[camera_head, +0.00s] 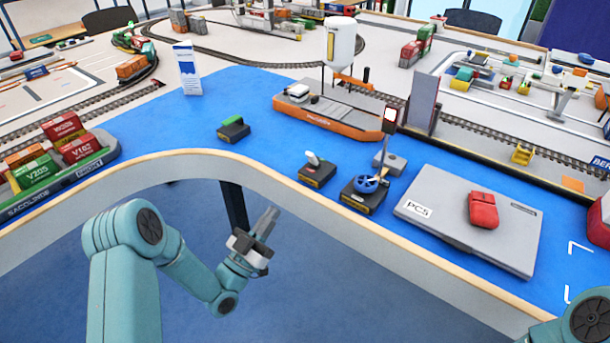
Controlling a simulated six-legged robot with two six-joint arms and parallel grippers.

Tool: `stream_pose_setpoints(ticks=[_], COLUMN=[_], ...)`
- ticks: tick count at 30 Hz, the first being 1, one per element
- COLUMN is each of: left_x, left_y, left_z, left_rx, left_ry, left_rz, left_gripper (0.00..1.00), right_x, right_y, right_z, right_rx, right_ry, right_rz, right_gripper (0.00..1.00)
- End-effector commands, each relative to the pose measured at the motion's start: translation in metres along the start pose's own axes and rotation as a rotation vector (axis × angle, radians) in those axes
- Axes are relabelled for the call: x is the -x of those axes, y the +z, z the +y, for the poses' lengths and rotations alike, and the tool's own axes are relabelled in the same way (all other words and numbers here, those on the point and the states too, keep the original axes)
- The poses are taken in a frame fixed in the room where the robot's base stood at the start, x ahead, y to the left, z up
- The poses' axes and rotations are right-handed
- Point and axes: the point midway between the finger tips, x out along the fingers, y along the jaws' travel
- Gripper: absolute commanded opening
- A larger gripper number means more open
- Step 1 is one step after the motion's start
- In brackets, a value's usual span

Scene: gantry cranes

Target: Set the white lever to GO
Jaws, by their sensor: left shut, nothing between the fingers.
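The white lever (312,159) stands on a small dark box (317,174) near the table's front edge, at the middle of the picture. The lever leans a little to the left; any GO marking is too small to read. My left gripper (268,221) is shut and empty. It is in front of the table edge, below and to the left of the lever box, and apart from it. Of my right arm only a joint shows at the lower right corner; its gripper is out of view.
A box with a blue wheel (366,183) and a signal post (386,135) stand right of the lever. A green-topped box (233,129) is to the left. An orange barge (328,116) lies behind. Blue surface between is clear.

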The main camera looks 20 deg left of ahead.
Motion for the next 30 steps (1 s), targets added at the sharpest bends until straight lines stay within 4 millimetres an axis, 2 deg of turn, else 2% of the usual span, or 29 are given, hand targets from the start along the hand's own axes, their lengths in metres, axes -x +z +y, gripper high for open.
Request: stream_pose_setpoints(ticks=[8, 11, 24, 30], left_x=[-0.008, -0.022, -0.112, -0.135], left_y=[-0.001, -0.002, -0.002, -0.001], left_z=[0.003, 0.004, 0.006, 0.006], left_rx=[-0.001, -0.002, -0.001, 0.000], left_ry=[0.004, 0.006, 0.006, 0.005], left_rz=[0.001, 0.003, 0.003, 0.001], left_gripper=[0.00, 0.00, 0.00, 0.00], right_x=[0.002, 0.003, 0.010, 0.011], right_y=[0.000, 0.000, 0.000, 0.000], right_z=[-0.001, -0.001, -0.004, -0.004], right_rx=[0.000, 0.000, 0.000, 0.000], right_ry=[0.000, 0.000, 0.000, 0.000], right_rz=[0.000, 0.000, 0.000, 0.000], right_gripper=[0.43, 0.43, 0.43, 0.43])
